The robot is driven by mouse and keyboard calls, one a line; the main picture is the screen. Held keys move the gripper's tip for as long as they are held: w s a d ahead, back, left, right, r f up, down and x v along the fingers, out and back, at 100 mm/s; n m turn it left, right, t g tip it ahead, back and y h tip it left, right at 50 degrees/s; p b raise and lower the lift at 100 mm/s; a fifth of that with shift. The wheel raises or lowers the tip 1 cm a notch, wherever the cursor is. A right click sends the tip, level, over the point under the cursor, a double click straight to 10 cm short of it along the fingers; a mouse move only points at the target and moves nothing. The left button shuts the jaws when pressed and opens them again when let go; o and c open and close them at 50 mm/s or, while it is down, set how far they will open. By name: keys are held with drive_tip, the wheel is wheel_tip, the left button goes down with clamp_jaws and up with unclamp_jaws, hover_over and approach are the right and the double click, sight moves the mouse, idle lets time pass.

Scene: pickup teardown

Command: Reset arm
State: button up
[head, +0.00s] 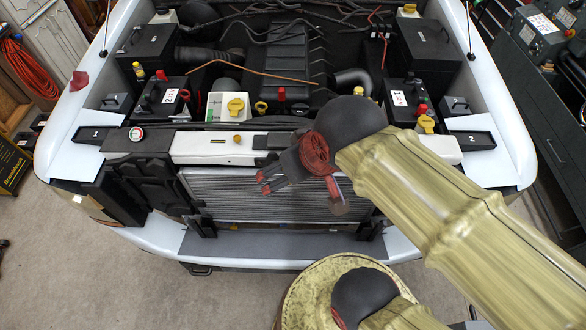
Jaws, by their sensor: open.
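My gripper (265,182), dark grey with red pads, hangs above the front of the pickup's engine bay, over the radiator (232,198). Its fingers point to the left in the head view. It is open, and I see nothing held in it. My tan sleeved arm reaches in from the right and covers the right part of the radiator and the front bumper area.
Two numbered trays, 1 (95,138) and 2 (474,140), sit on the left and right fenders. Batteries (168,97) and a white reservoir with a yellow cap (228,107) stand behind the radiator. A dark cabinet (535,115) stands at right. The floor (85,270) at lower left is clear.

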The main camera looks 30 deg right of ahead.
drive_tip(key=shift+a, duration=0.15)
drive_tip(key=shift+f, duration=0.1)
